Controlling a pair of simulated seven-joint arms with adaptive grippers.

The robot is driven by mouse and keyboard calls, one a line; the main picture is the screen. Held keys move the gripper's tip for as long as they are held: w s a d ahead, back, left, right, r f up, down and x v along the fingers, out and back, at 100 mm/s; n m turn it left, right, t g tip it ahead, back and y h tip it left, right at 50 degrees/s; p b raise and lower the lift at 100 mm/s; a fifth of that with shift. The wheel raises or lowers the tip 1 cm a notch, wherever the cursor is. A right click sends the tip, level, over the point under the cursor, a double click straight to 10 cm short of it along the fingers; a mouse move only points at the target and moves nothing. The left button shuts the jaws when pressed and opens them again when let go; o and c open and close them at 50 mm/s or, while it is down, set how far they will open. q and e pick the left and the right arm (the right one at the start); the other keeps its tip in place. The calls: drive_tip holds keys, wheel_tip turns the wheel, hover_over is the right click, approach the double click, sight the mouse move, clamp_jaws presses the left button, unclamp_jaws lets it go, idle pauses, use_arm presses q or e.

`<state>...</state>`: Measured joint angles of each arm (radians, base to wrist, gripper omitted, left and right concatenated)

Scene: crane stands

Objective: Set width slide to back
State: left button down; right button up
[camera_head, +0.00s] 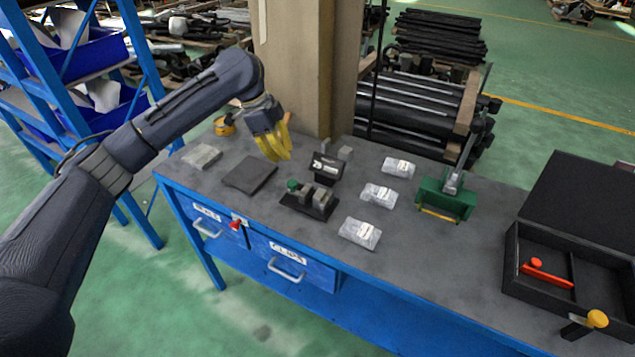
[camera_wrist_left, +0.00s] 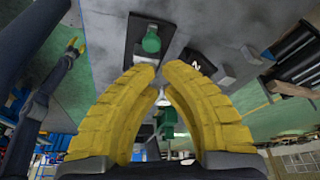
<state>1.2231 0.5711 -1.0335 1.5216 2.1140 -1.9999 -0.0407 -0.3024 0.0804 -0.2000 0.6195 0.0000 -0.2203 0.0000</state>
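A small fixture (camera_head: 310,198) with grey blocks and a green knob on a black base stands at the table's front middle; it looks like the one with the width slide. The wrist view shows its green knob (camera_wrist_left: 151,42) beyond my fingertips. My left gripper (camera_head: 282,157) has yellow fingers, hangs above the table behind and left of the fixture, and holds nothing.
A black sign block (camera_head: 326,167) stands just behind the fixture. A dark flat plate (camera_head: 250,175) lies left of it. Several clear bags, one in front (camera_head: 360,233), lie to its right. A green press (camera_head: 446,196) and an open black case (camera_head: 570,225) stand farther right.

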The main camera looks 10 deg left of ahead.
sight(308, 188)
use_arm(q)
drive_tip(key=d, duration=0.1)
drive_tip(key=s+d+m, duration=0.1)
drive_tip(key=d, duration=0.1)
drive_tip(key=shift+s+d+r+m+g, duration=0.2)
drive_tip(key=shift+s+r+m+g, duration=0.05)
drive_tip(key=shift+s+m+g, duration=0.1)
drive_tip(key=shift+x, duration=4.65)
drive_tip(key=shift+w+a, duration=0.2)
drive_tip(key=shift+a, duration=0.3)
drive_tip(key=shift+w+a, duration=0.25)
drive_tip(key=shift+a, duration=0.25)
